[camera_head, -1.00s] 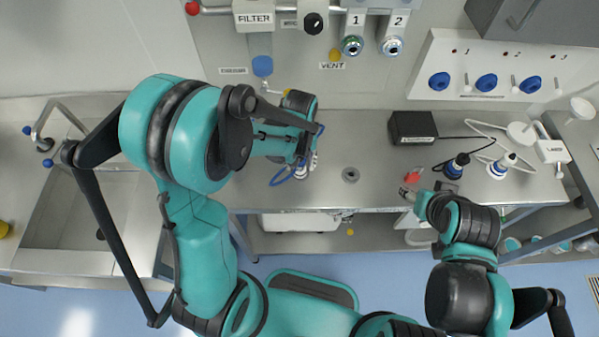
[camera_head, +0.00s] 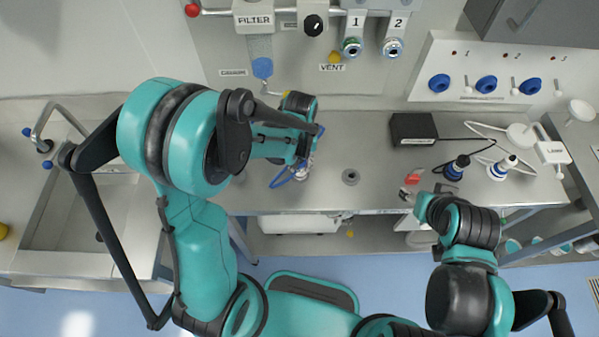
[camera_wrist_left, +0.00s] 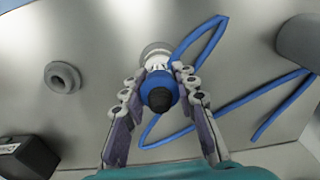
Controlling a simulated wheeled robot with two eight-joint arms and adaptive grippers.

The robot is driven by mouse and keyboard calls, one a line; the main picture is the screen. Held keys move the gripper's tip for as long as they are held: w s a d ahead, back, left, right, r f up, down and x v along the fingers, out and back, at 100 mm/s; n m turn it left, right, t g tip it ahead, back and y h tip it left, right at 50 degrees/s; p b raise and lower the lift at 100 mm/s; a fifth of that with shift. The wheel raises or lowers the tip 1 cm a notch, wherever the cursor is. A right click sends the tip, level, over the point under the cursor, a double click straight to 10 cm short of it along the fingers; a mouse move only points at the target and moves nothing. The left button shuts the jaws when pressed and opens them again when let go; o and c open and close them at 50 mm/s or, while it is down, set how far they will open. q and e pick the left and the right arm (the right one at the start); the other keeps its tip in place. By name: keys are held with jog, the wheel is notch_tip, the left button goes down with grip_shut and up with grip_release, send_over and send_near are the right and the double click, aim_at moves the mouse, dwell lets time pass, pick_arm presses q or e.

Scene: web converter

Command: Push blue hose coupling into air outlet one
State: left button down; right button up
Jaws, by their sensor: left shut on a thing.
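My left gripper (camera_head: 303,166) is low over the bench, well below and to the left of the outlet. In the left wrist view its two fingers (camera_wrist_left: 160,82) are shut on the blue hose coupling (camera_wrist_left: 157,88), one on each side. The coupling has a dark end towards the camera and a pale, ringed end towards the bench. Whether it touches the bench is unclear. My right gripper (camera_head: 411,191) is near the bench's front edge, its fingers too small to read.
A blue hose (camera_wrist_left: 205,45) loops over the bench beside the coupling. Air outlet two (camera_head: 392,47) is right of outlet one. A grey round fitting (camera_head: 350,176) and a black box (camera_head: 413,128) stand on the bench. A red object (camera_head: 413,177) lies by my right gripper.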

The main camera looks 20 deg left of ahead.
pick_arm(q)
jog(key=shift+r+p, duration=2.8)
jog(key=shift+r, duration=1.3)
pick_arm(e)
notch_tip(320, 180, up, 6)
jog(key=shift+f, duration=0.15)
